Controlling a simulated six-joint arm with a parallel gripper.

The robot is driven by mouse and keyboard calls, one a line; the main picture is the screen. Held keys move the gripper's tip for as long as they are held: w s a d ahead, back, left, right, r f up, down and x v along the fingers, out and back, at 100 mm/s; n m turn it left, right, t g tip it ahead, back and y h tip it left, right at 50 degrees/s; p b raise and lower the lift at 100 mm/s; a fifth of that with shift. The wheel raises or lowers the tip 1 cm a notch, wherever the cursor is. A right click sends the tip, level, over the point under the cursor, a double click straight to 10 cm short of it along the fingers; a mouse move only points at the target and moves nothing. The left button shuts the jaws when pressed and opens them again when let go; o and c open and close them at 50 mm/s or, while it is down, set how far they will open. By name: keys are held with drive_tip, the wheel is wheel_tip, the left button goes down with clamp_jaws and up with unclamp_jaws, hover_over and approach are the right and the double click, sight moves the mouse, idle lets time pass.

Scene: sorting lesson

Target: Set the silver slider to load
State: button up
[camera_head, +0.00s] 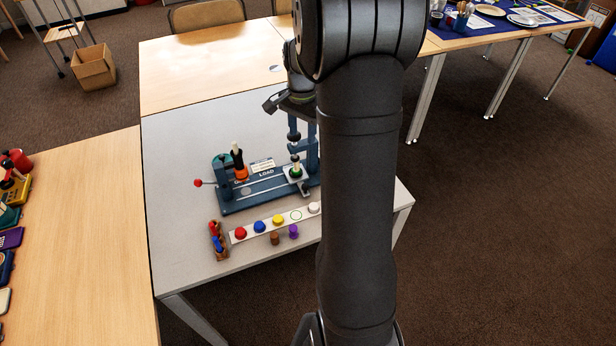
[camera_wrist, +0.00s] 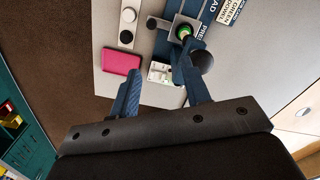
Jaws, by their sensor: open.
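The silver slider (camera_head: 292,178) sits toward the right end of the blue fixture base (camera_head: 228,209), right of the LOAD label (camera_head: 266,173). A green-topped piece (camera_head: 297,168) stands in it. In the wrist view the silver slider (camera_wrist: 188,18) lies beside lettering that begins PRE, with a dark knob (camera_wrist: 152,23) on its left side. My gripper (camera_wrist: 158,68) is open and empty, its blue fingers apart. The right fingertip shows just below the slider in the picture; I cannot tell if they touch. In the head view my arm hides part of the fixture's right end.
An orange and black piece (camera_head: 240,168) stands at the fixture's left, with a red-knobbed lever (camera_head: 198,183) beside it. A strip of coloured knobs (camera_head: 260,227) lies in front. The wrist view shows a pink box (camera_wrist: 121,62) and a dark round part (camera_wrist: 202,62) near my fingers.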

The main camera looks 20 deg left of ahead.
sight(305, 186)
drive_tip(key=f+n, duration=0.1)
drive_tip(key=f, duration=0.5)
drive_tip(key=s+d+f+n, duration=0.1)
drive_tip(key=f, duration=1.2)
drive_tip(key=shift+s+d+n, duration=0.15)
drive_tip(key=shift+s+n, duration=0.1)
drive_tip(key=shift+n, duration=0.15)
drive_tip(key=shift+r, duration=0.1)
clamp_jaws()
drive_tip(key=shift+s, duration=0.1)
